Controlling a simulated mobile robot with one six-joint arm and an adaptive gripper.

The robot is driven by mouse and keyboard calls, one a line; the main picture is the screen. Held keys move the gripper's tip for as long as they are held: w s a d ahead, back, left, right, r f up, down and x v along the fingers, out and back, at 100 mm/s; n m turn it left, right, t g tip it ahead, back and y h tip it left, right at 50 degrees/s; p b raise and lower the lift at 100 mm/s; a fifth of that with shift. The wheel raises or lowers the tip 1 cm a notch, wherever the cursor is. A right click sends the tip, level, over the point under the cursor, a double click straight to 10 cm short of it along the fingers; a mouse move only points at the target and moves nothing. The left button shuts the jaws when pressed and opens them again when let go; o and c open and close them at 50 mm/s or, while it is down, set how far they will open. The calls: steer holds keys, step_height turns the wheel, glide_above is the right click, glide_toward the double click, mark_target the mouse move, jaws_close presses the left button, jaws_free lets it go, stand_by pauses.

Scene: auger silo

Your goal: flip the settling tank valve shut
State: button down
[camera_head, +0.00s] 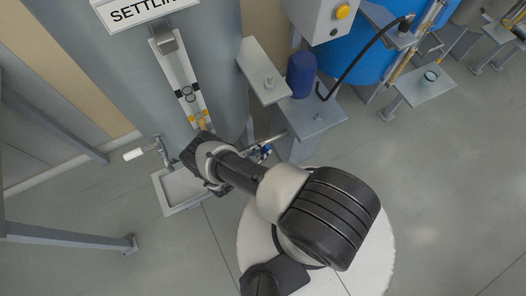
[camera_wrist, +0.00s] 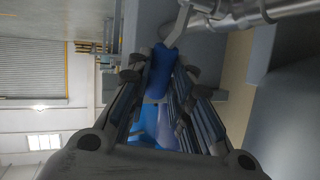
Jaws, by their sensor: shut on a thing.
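The settling tank (camera_head: 110,65) is a tall grey cylinder at the upper left of the head view, with a partly cut-off "SETTLIN" sign. Low on its right side a grey pipe (camera_head: 271,140) shows, with the valve's blue handle (camera_head: 265,151) just below it. In the wrist view the blue handle (camera_wrist: 160,72) sits between the fingertips, joined to a bent metal lever (camera_wrist: 179,24). My gripper (camera_wrist: 161,78) is shut on this blue handle. In the head view my wrist and arm hide most of the gripper and the valve body.
A white-gripped lever (camera_head: 134,155) sticks out at the tank's left, above a grey tray (camera_head: 183,188). A dark blue cylinder (camera_head: 301,74) stands on a grey stand to the right, before a bright blue tank (camera_head: 345,50). Open floor (camera_head: 440,190) lies at the right.

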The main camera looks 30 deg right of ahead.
steer(key=shift+w+a+r, duration=0.1)
steer(key=shift+w+a, duration=0.05)
steer(key=c, duration=1.8)
jaws_free()
steer(key=o, duration=0.4)
steer(key=shift+c, duration=0.2)
steer(key=v, duration=1.2)
steer(key=shift+s, duration=0.25)
